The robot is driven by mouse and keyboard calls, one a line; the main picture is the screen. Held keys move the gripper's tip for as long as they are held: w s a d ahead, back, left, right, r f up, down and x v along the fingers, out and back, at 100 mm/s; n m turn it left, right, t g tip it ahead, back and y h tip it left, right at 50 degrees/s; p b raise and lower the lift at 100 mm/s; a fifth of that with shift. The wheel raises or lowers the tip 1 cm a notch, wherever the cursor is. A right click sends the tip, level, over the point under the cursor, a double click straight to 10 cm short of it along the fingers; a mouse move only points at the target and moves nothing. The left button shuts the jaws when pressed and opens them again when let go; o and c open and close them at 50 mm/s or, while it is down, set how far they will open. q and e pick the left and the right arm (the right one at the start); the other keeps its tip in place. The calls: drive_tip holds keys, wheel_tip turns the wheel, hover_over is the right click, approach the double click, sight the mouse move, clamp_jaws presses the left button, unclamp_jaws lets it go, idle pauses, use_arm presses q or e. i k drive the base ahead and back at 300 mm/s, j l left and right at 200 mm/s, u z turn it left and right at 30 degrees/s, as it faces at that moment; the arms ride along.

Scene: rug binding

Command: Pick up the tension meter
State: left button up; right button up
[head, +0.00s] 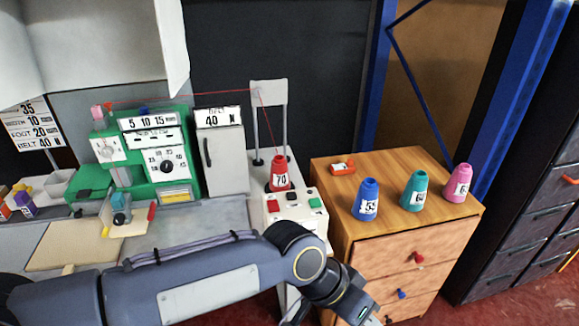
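A small orange device with a white face (342,168), which looks like the tension meter, lies on the back left of the wooden cabinet top (398,222). My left arm crosses the bottom of the head view from the left. My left gripper (352,303) is low, in front of the cabinet's drawers and well below the device, apart from it. Its fingertips are cut off by the lower edge, so its opening is unclear. My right gripper is out of view.
Blue (367,200), teal (414,191) and pink (458,184) thread cones stand on the cabinet. A red cone (279,172) stands on a white control stand (296,205) to its left. A green machine (150,155) is further left. Dark drawers (520,230) stand right.

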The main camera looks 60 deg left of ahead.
sight(343, 168)
drive_tip(key=u, duration=1.6)
drive_tip(key=i+l+u, duration=0.7)
drive_tip(key=u, duration=0.15)
drive_tip(key=i+l+u, duration=0.4)
drive_tip(key=l, duration=0.15)
drive_tip(key=k, duration=0.1)
